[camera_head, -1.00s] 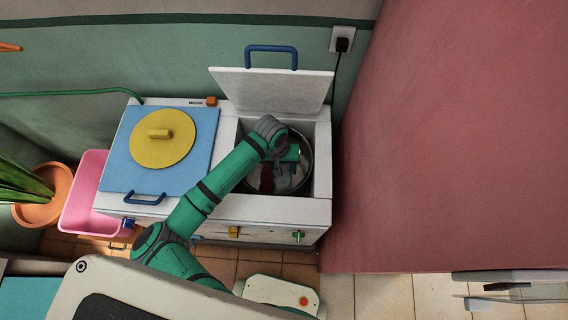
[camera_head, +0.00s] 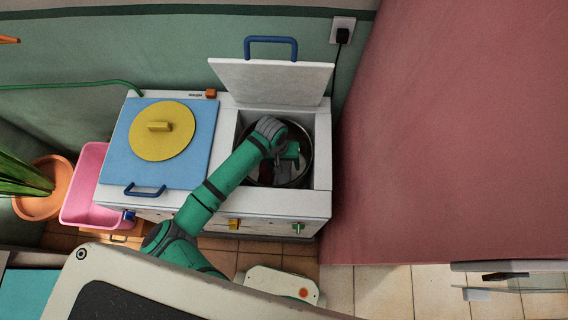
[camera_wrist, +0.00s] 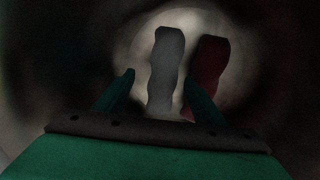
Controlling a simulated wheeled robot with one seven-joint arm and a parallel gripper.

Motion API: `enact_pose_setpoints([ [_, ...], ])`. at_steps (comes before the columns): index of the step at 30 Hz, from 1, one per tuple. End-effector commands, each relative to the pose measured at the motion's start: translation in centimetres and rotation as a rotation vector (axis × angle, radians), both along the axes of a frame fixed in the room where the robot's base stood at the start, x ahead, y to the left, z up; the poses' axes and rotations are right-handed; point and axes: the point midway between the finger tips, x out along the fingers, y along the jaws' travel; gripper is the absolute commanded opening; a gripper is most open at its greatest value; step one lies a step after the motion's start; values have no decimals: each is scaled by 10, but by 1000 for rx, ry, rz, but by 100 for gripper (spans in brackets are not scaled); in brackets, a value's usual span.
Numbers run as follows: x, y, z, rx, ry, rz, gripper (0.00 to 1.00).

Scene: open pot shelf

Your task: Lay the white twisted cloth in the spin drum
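The spin drum (camera_head: 309,153) is the round metal-rimmed opening in the right half of the white washer, under a raised lid. My gripper (camera_head: 287,165) is down inside it. In the wrist view the white twisted cloth (camera_wrist: 165,72) lies lengthwise between the fingertips of my gripper (camera_wrist: 160,78). The fingers look open. The drum inside is dim, so contact with the drum floor cannot be told.
A dark red twisted cloth (camera_wrist: 210,75) lies right of the white one in the drum. The raised white lid (camera_head: 270,82) stands behind the opening. A blue panel with a yellow disc (camera_head: 162,130) covers the washer's left half. A red wall (camera_head: 450,130) rises to the right.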

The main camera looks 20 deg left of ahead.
Motion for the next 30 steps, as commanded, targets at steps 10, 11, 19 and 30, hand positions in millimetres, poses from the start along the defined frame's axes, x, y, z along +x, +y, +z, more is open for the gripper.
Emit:
enact_pose_setpoints([
  [10, -1, 2, 2, 3, 3, 2, 65],
  [11, -1, 2, 4, 2, 3, 2, 65],
  [19, -1, 8, 48, 2, 0, 1, 65],
  [30, -3, 13, 101, 0, 1, -2, 65],
])
